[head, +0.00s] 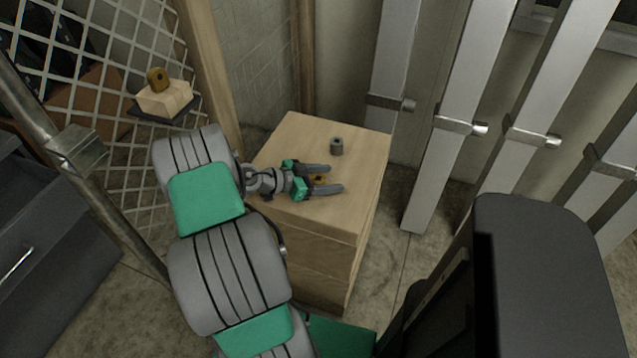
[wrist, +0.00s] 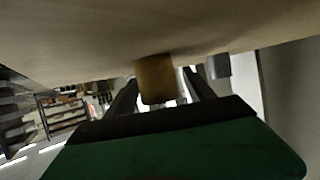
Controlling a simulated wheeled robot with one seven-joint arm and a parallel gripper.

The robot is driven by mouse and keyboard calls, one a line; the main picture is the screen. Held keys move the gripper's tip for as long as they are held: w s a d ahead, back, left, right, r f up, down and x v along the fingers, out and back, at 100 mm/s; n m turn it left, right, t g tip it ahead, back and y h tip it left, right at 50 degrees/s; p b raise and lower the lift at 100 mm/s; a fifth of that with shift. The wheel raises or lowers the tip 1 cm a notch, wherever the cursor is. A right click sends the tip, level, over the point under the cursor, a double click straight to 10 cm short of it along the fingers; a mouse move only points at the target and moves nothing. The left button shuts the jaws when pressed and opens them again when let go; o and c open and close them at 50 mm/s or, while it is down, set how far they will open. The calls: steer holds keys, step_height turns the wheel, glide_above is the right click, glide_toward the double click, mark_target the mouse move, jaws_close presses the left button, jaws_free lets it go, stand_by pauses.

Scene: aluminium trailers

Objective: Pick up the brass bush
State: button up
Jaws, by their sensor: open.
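The brass bush (head: 318,179) stands on the top of the wooden cabinet, partly hidden by my gripper in the head view. My gripper (head: 333,178) is low over the cabinet top, reaching in from the left, with its two fingers open on either side of the bush. In the wrist view, where the cabinet top shows above, the brass bush (wrist: 155,80) is between the two dark fingers (wrist: 160,92), nearer the left one. Whether either finger touches it I cannot tell.
A grey bush (head: 336,146) stands behind my gripper on the wooden cabinet (head: 362,170); it also shows in the wrist view (wrist: 217,66). A brass-coloured piece (head: 158,79) sits on a wooden block (head: 165,99) at the left. Metal posts (head: 453,120) stand to the right.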

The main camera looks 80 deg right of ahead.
jaws_close()
stand_by(0.7)
